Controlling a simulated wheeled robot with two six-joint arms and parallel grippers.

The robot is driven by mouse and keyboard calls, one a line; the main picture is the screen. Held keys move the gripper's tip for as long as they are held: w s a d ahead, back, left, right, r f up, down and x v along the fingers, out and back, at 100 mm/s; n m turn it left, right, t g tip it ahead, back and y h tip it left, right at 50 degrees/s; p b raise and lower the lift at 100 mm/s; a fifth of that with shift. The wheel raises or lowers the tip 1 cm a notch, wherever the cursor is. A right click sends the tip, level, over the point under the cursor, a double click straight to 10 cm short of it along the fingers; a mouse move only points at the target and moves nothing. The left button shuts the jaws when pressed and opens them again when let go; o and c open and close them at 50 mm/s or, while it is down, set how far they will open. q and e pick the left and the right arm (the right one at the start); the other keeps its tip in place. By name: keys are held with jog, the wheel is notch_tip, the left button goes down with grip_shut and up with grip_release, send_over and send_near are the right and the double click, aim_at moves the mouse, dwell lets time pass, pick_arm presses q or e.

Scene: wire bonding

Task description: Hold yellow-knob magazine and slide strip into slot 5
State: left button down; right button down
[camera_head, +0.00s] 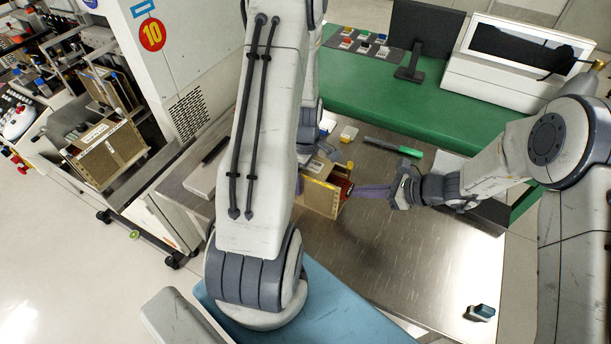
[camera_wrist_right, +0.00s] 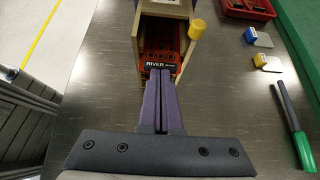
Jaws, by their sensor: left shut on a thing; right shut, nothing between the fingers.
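The magazine (camera_head: 319,198) is a tan box on the steel table, with its open end toward my right gripper. Its yellow knob (camera_wrist_right: 197,29) stands at the right of the opening in the right wrist view. A red, perforated strip (camera_wrist_right: 160,54) lies inside the opening, with a black "RIVER" label at its near end. I cannot tell which slot it is in. My left gripper (camera_head: 326,152) is shut on the magazine, partly hidden behind my left arm. My right gripper (camera_head: 355,190) is shut and empty, its purple fingertips at the label end of the strip; contact is unclear.
A green marker (camera_head: 394,147) and small coloured blocks lie beyond the magazine. A red tray (camera_wrist_right: 247,8) is at the upper right of the wrist view. A small dark blue block (camera_head: 482,311) lies at the front right. The steel table between is clear.

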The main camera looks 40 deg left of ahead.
aim_at(352, 187)
jog(key=shift+a, duration=0.15)
jog(key=shift+s+a, duration=0.15)
jog(key=shift+a, duration=0.55)
jog(key=shift+s+a, duration=0.15)
jog(key=shift+a, duration=0.5)
jog(key=shift+f+v, duration=0.25)
jog(key=shift+v, duration=2.1)
jog(key=shift+d, duration=0.15)
pick_arm(q)
grip_release()
jog(key=shift+r, duration=0.1)
notch_tip(352, 187, up, 12)
jog(key=shift+f, duration=0.1)
